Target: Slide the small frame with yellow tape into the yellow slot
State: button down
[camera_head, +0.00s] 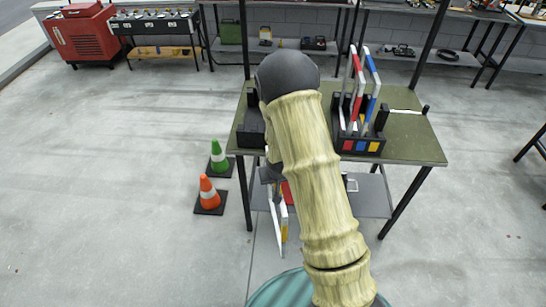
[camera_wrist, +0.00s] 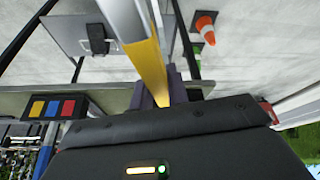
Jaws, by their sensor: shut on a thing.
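The small frame with yellow tape hangs low in front of the table, partly behind my arm in the head view (camera_head: 282,216). In the wrist view its yellow-taped bar (camera_wrist: 150,67) lies between the fingers of my gripper (camera_wrist: 162,88), which is shut on it. My arm mostly hides the gripper in the head view. The black slot rack (camera_head: 341,131) stands on the table, right of my arm. Its front labels read red, blue and yellow from left to right, so the yellow slot (camera_head: 374,146) is rightmost. A red-taped frame (camera_head: 357,83) and a blue-taped frame (camera_head: 374,88) stand upright in the rack.
The green table (camera_head: 412,146) has bare top right of the rack and a lower shelf (camera_head: 370,199). A black holder (camera_head: 250,128) is at its left. An orange cone (camera_head: 208,194) and a green cone (camera_head: 218,158) stand on the floor left of the table.

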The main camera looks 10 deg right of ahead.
jog(key=s+f+b, duration=0.1)
jog(key=s+f, duration=0.4)
jog(key=f, duration=0.2)
jog(key=shift+f, duration=0.25)
jog(key=shift+w, duration=0.1)
